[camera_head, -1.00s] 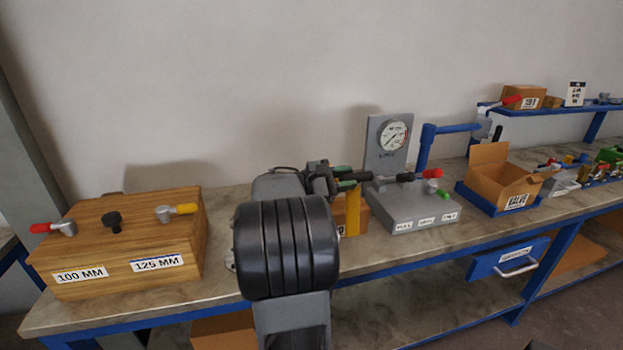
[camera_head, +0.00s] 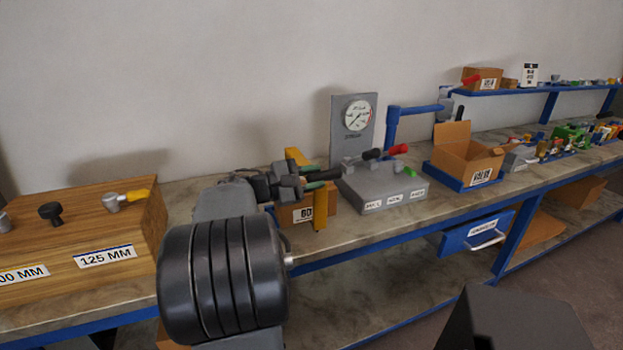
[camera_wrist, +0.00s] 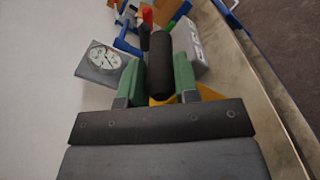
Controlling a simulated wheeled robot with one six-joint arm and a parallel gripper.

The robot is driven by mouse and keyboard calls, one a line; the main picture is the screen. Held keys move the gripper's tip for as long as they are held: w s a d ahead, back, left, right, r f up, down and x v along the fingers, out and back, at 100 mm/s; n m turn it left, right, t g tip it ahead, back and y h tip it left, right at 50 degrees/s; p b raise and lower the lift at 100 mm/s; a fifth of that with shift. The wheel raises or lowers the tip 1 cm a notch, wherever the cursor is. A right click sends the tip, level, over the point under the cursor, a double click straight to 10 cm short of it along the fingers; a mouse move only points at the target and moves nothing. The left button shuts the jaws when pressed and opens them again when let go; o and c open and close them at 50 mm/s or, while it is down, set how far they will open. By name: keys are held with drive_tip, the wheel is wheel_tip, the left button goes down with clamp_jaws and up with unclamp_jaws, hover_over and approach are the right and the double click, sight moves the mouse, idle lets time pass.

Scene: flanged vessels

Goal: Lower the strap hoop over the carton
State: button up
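The strap hoop (camera_head: 319,209) is a yellow band with a black bar handle (camera_wrist: 160,66). My gripper (camera_head: 308,181) has green finger pads, one on each side of the handle, and is shut on it. One yellow leg hangs in front of the carton (camera_head: 287,214), near its right end. Another yellow part shows behind my gripper. The carton is a small brown box marked "60" on the bench; my gripper and the hoop hide much of it. I cannot tell how far down the hoop sits around it. The wrist view shows yellow under the handle.
A grey gauge stand (camera_head: 382,190) with a dial and levers is close to the right. A wooden box (camera_head: 92,235) marked "125 MM" is at left. An open carton (camera_head: 467,155) stands in a blue tray farther right. The bench front edge is close.

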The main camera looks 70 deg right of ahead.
drive_tip(key=o, duration=0.5)
drive_tip(key=shift+s+f, duration=0.15)
drive_tip(key=shift+f, duration=0.15)
drive_tip(key=shift+c, duration=0.2)
drive_tip(key=shift+a, duration=0.1)
drive_tip(key=shift+r, duration=0.1)
drive_tip(key=v, duration=1.3)
drive_tip(key=shift+w+a, duration=0.2)
drive_tip(key=shift+w, duration=0.15)
